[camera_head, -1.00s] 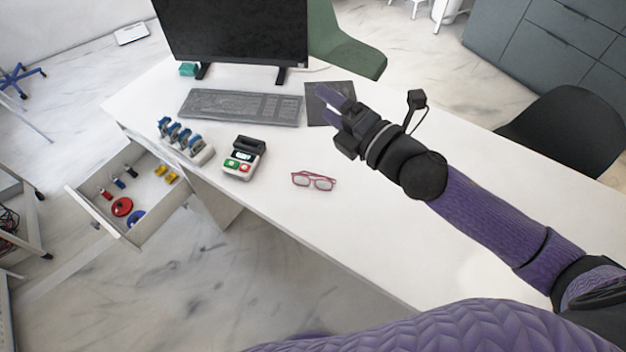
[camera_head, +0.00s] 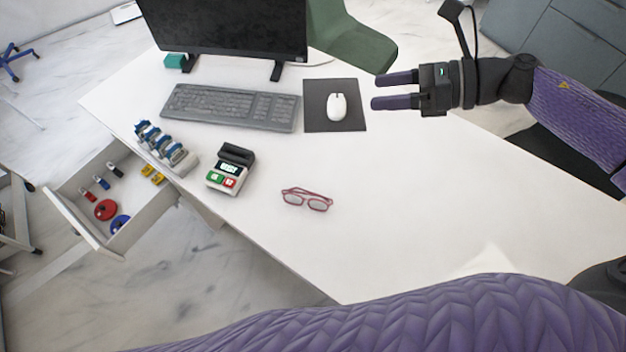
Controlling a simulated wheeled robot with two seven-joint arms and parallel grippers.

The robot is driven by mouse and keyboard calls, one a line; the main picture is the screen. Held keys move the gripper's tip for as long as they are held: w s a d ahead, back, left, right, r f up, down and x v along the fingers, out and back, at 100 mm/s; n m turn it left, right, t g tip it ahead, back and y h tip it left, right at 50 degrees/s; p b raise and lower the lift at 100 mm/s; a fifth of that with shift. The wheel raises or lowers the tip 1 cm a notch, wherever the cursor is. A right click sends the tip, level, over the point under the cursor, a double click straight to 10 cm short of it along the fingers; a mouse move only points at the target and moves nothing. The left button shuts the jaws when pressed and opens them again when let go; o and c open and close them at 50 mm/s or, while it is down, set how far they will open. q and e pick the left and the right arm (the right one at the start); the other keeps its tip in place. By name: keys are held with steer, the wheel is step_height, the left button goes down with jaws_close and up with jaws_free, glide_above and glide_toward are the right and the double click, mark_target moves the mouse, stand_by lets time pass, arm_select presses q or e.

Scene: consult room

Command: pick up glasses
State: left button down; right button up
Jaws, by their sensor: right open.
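Red-framed glasses (camera_head: 307,199) lie on the white desk (camera_head: 400,220), near its front edge. My right gripper (camera_head: 376,91) is raised above the desk's right part, up and to the right of the glasses and well apart from them. Its two purple fingers point left, are spread apart and hold nothing. My left gripper does not show.
A card terminal (camera_head: 231,168) and a stamp rack (camera_head: 165,147) stand left of the glasses. Behind are a keyboard (camera_head: 230,107), a mouse (camera_head: 337,107) on a dark pad (camera_head: 317,121) and a monitor (camera_head: 225,25). An open drawer (camera_head: 92,228) juts out at left. The desk right of the glasses is clear.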

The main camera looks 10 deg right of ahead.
steer(key=m+b, duration=0.1)
steer(key=b, duration=2.9)
glide_toward(320, 197)
steer(key=shift+w+a+r+g, duration=0.1)
steer(key=shift+w+a+g, duration=0.05)
steer(key=shift+w+g, duration=0.2)
steer(key=shift+a+f, duration=0.15)
steer(key=shift+f, duration=0.05)
steer(key=b+x, duration=0.1)
steer(key=x, duration=0.8)
steer(key=shift+f+b, duration=0.1)
steer(key=shift+b, duration=0.2)
steer(key=shift+w+a, duration=0.1)
steer(key=shift+c, duration=0.8)
steer(key=c, duration=0.7)
steer(key=shift+c, duration=0.7)
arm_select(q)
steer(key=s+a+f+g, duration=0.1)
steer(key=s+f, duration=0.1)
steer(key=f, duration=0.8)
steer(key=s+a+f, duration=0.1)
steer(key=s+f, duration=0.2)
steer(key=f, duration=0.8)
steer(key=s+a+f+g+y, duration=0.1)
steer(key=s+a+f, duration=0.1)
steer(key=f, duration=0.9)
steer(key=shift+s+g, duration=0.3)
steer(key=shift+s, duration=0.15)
